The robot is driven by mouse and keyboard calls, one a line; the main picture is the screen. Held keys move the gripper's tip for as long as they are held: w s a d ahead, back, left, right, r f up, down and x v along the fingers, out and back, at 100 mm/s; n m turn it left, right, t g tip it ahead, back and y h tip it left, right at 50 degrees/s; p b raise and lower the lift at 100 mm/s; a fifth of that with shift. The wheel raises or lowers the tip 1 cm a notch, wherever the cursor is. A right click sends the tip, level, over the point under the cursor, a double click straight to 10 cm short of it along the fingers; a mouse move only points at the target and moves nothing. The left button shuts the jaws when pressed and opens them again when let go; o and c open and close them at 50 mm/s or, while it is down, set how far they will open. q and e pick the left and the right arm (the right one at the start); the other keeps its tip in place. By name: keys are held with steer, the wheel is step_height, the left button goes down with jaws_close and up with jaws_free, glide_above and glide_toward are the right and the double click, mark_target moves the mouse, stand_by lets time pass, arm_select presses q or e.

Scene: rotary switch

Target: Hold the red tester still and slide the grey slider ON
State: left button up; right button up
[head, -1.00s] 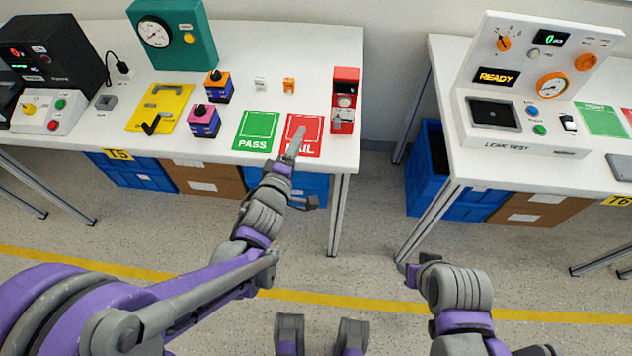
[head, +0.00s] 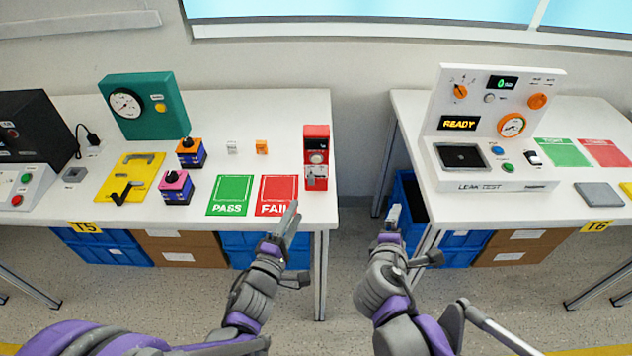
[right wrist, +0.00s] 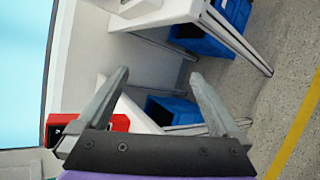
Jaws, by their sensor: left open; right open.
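The red tester (head: 318,145) stands upright near the right edge of the left table, with a small dark display, a round knob and a grey slider (head: 317,172) low on its front. The slider's exact position is too small to tell. My left gripper (head: 292,222) is open and empty, in front of the table's edge below the red FAIL mat, apart from the tester. My right gripper (head: 392,215) is open and empty over the gap between the tables, to the right of the tester. In the right wrist view its open fingers (right wrist: 158,92) show, with a red part of the tester (right wrist: 90,123) at left.
The FAIL mat (head: 276,195) and green PASS mat (head: 230,195) lie left of the tester. Two knob boxes, one orange-topped (head: 190,153) and one pink-topped (head: 176,187), stand further left. The leak tester (head: 490,130) is on the right table.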

steer(key=w+a+r+n+t+y, duration=0.2)
steer(key=w+a+r+n+t, duration=0.2)
steer(key=w+a+n, duration=0.45)
steer(key=n+t+y, duration=0.2)
steer(key=n+y, duration=0.1)
steer(key=n, duration=0.7)
glide_toward(316, 157)
steer(key=w+f, duration=0.1)
steer(key=w, duration=1.2)
steer(key=shift+w+d+f, duration=0.1)
steer(key=shift+w, duration=0.1)
